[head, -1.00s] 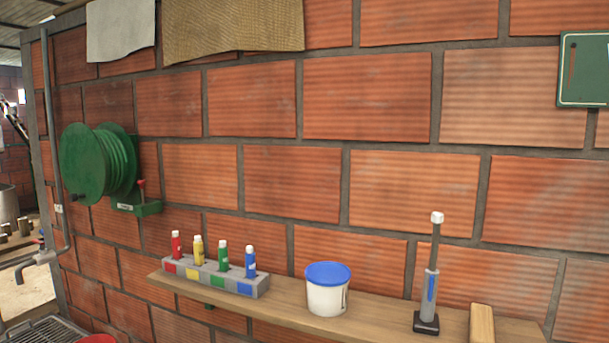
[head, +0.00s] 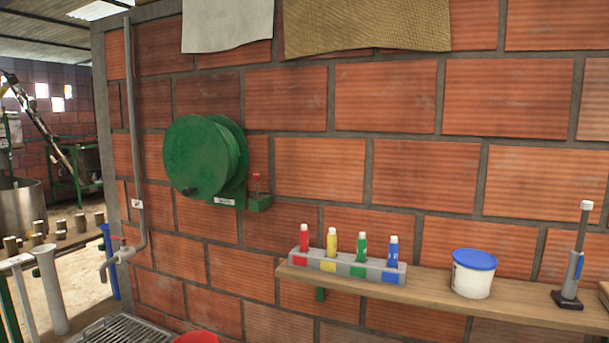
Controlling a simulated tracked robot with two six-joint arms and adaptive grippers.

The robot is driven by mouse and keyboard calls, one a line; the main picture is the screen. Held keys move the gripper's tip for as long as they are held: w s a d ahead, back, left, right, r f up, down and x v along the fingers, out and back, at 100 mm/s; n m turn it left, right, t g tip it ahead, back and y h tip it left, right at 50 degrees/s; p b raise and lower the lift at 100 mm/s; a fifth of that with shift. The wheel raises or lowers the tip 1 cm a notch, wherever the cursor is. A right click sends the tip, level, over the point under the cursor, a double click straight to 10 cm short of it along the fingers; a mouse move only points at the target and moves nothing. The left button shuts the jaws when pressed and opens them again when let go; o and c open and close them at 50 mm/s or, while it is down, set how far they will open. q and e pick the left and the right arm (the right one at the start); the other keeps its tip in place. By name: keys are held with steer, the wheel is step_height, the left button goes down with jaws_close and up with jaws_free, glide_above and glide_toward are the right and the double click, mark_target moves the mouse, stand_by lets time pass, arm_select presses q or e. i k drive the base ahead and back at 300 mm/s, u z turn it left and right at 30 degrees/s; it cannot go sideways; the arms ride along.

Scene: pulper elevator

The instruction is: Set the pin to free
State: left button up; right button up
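The bracket sits just right of a green hose reel (head: 205,157), and a small white label (head: 225,202) is at the reel's lower edge. The label's text is too small to read. No hose end is clearly visible. Neither of my grippers shows in the head view.
A wooden shelf (head: 430,297) right of the reel holds a grey rack (head: 345,267) of coloured bottles, a white tub with blue lid (head: 473,274) and a black-based tool (head: 577,262). A pipe with tap (head: 134,150), a drain grate (head: 125,330) and a red bucket (head: 197,338) are at left.

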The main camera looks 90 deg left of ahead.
mark_target(256, 176)
steer(key=u, duration=0.1)
steer(key=k, duration=1.3)
steer(key=u, duration=1.4)
steer(key=i, duration=1.05)
steer(key=u, duration=0.1)
